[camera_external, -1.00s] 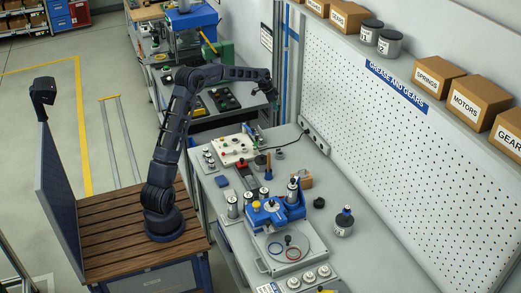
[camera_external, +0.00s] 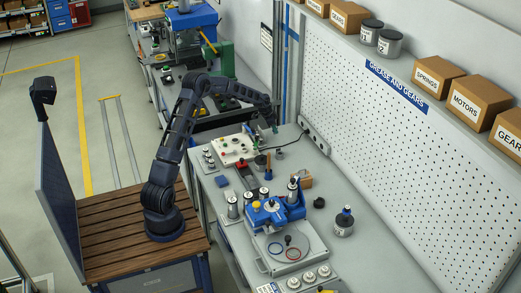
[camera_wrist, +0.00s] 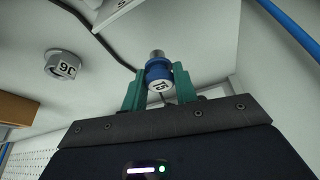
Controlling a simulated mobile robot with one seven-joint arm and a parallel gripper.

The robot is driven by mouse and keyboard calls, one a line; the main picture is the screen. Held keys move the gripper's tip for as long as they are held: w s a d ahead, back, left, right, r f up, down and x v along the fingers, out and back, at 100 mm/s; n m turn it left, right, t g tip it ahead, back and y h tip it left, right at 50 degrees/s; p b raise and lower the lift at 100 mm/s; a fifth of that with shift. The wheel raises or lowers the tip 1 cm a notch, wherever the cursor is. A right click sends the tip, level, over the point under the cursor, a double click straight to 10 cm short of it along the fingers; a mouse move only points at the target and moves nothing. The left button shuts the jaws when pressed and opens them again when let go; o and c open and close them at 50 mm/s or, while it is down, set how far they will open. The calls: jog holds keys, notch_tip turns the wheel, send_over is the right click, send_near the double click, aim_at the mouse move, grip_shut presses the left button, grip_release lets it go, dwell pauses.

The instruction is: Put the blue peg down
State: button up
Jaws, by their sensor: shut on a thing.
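The blue peg (camera_wrist: 158,70) has a blue collar, a metal end and a white face with a number, which looks like 15. In the wrist view it sits between the green fingers of my gripper (camera_wrist: 158,82), which is shut on it. In the external view my gripper (camera_external: 270,125) is low over the far end of the grey bench (camera_external: 385,245), by the white panel with knobs (camera_external: 233,149). The peg is too small to make out there. I cannot tell whether it touches the bench.
A grey round part with a number (camera_wrist: 63,65) stands on the pale surface at left in the wrist view. A dark cable (camera_wrist: 95,35) runs nearby. The blue press (camera_external: 275,211) and several small parts occupy the nearer bench. The pegboard (camera_external: 350,95) rises behind.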

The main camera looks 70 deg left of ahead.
jog(key=shift+f, duration=1.9)
jog(key=shift+f, duration=0.1)
jog(key=o, duration=1)
jog(key=shift+c, duration=0.2)
